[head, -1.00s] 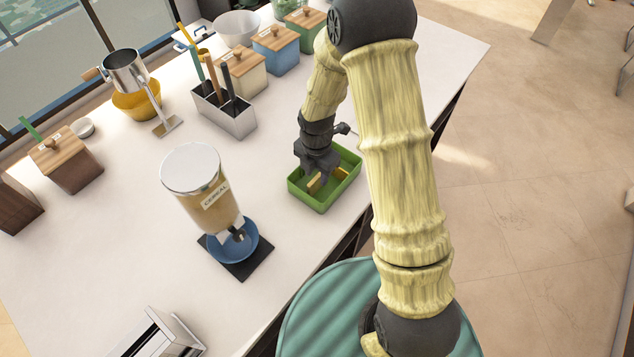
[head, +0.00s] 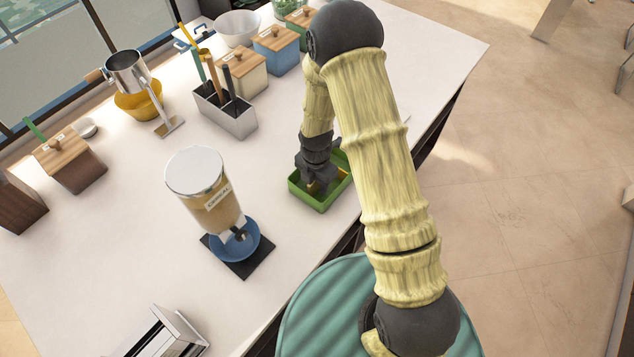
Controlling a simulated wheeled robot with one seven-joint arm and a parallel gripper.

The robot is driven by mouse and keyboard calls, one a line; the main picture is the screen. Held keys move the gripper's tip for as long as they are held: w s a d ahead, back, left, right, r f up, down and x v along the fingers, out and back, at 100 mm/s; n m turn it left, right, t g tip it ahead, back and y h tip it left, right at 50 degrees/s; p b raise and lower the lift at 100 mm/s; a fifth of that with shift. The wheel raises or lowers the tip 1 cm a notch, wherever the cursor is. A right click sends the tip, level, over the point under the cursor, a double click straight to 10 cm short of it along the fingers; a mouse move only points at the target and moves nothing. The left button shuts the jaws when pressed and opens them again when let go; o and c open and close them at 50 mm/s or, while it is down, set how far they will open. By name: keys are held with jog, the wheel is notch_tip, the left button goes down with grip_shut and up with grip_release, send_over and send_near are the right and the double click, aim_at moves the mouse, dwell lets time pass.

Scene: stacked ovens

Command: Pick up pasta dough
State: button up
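My gripper (head: 318,187) is dark grey and points down into a green rectangular tray (head: 318,206) on the white counter. A little yellow shows at its fingertips, inside the tray. I cannot tell whether this is pasta dough or part of the fingers. No pasta dough can be made out clearly. My wrist and arm cover the right and back parts of the tray. The gap between the fingers is too small and hidden to read.
A cereal dispenser (head: 205,192) stands left of the tray, over a blue bowl (head: 236,247) on a dark mat. A metal utensil holder (head: 228,116) and lidded boxes (head: 276,50) stand behind. The counter between the dispenser and the tray is clear.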

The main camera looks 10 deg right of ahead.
grip_shut()
notch_tip(320, 180, up, 10)
jog(key=shift+r+b, duration=0.1)
jog(key=shift+b, duration=1)
jog(key=d+m, duration=0.2)
jog(key=m, duration=0.5)
jog(key=w+d+m, duration=0.1)
jog(key=d+m, duration=0.2)
jog(key=m, duration=0.5)
jog(key=w+d+m, duration=0.1)
jog(key=d+m, duration=0.1)
jog(key=m, duration=0.6)
jog(key=shift+w+d+r, duration=0.15)
jog(key=shift+d+r, duration=0.1)
jog(key=shift+r, duration=0.05)
jog(key=m, duration=0.2)
jog(key=d+m, duration=0.1)
jog(key=m, duration=0.2)
jog(key=d+m, duration=0.1)
jog(key=m, duration=0.1)
jog(key=shift+w+d+r, duration=0.1)
jog(key=shift+w+r, duration=0.05)
jog(key=shift+w, duration=0.05)
